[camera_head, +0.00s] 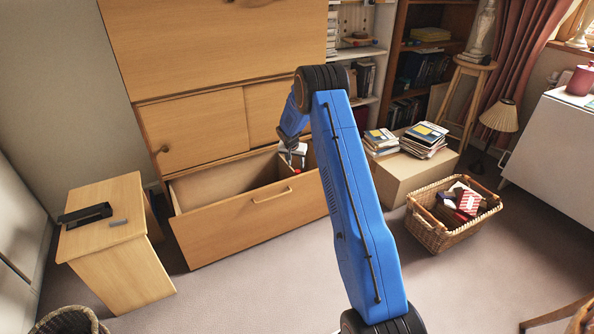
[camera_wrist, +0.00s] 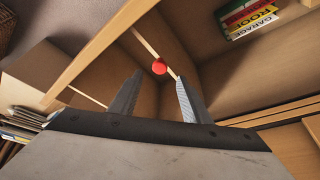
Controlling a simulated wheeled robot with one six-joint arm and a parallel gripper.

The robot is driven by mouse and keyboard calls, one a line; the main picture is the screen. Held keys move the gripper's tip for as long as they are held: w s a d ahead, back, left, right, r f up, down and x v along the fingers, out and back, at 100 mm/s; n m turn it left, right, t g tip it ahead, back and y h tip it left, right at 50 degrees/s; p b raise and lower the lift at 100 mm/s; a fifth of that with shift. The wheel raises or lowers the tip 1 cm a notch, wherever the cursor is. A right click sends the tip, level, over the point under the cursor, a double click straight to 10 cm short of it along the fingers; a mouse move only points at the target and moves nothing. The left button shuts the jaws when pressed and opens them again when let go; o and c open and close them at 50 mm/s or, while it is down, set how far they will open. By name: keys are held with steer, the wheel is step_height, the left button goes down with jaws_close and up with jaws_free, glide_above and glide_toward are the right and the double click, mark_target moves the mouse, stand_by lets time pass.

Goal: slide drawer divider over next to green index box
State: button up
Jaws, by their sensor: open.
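The drawer divider is a thin wooden panel (camera_wrist: 147,43) across the open drawer, with a round red knob (camera_wrist: 159,67) on its top edge. My gripper (camera_wrist: 160,77) is open, its two fingers pointing into the drawer. In the wrist view the knob appears between the fingertips; I cannot tell whether either finger touches it. The green index box (camera_wrist: 234,7) stands beside yellow, white and red ones at the upper right of the wrist view, apart from my gripper. In the head view my gripper (camera_head: 291,156) is over the drawer's right part and my arm hides some of it.
The drawer front (camera_head: 250,215) is pulled out below the wooden bureau (camera_head: 200,130). A small wooden table (camera_head: 108,225) stands left. Right are a cardboard box (camera_head: 405,175) with stacked books and a wicker basket (camera_head: 450,215). The drawer's left part looks empty.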

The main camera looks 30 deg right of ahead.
mark_target(297, 171)
steer(key=shift+x, duration=3.15)
steer(key=shift+c, duration=0.3)
jaws_close()
steer(key=shift+a, duration=0.15)
